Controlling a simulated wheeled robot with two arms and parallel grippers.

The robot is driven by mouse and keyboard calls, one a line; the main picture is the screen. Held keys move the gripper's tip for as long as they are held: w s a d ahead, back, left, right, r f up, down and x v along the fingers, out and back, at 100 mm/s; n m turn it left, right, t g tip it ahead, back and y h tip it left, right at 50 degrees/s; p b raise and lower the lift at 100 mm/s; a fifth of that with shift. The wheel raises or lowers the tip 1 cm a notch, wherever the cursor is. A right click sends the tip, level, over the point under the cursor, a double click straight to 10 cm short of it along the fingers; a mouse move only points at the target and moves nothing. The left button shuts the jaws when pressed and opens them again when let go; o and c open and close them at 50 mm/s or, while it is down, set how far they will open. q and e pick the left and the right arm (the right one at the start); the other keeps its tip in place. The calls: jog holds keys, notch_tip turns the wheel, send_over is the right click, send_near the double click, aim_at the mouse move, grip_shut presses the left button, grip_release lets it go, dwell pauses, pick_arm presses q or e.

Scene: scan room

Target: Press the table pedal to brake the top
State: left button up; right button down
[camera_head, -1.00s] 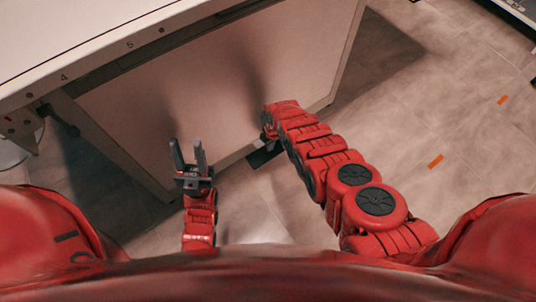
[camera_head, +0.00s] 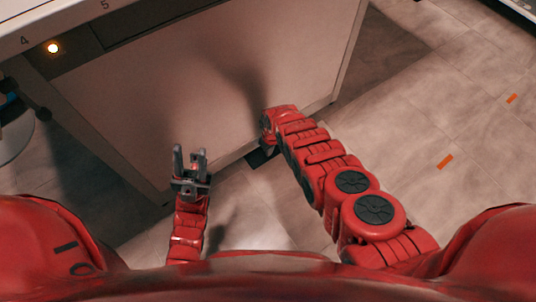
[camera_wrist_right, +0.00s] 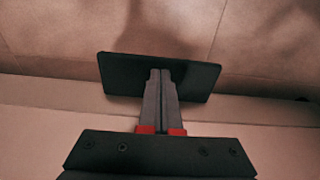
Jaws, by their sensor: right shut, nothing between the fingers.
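The pedal is a flat black plate (camera_head: 262,157) low at the foot of the table's pale base panel (camera_head: 160,90). In the right wrist view the pedal (camera_wrist_right: 120,72) lies straight ahead. My right gripper (camera_wrist_right: 161,72) is shut and empty, its fingertips overlapping the pedal's middle; whether they touch it I cannot tell. In the head view my right wrist hides the fingers. My left gripper (camera_head: 190,155) is open and empty, in front of the panel, left of the pedal. The table top (camera_head: 40,12) shows at the upper left. A small lamp (camera_head: 53,48) glows under its edge.
A round pale object (camera_head: 14,135) stands at the far left below the top. Tiled floor with orange marks (camera_head: 445,161) is clear to the right. The base panel rises close in front of both arms.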

notch_tip(320, 180, down, 4)
jog(key=b, duration=0.4)
jog(key=shift+f, duration=0.2)
jog(key=shift+d+r, duration=0.1)
jog(key=shift+r, duration=0.15)
jog(key=s+d+p, duration=0.1)
jog(key=p, duration=0.1)
jog(key=s+r+p, duration=0.1)
jog(key=p, duration=0.2)
jog(key=shift+s+d, duration=0.3)
jog(key=shift+d, duration=0.1)
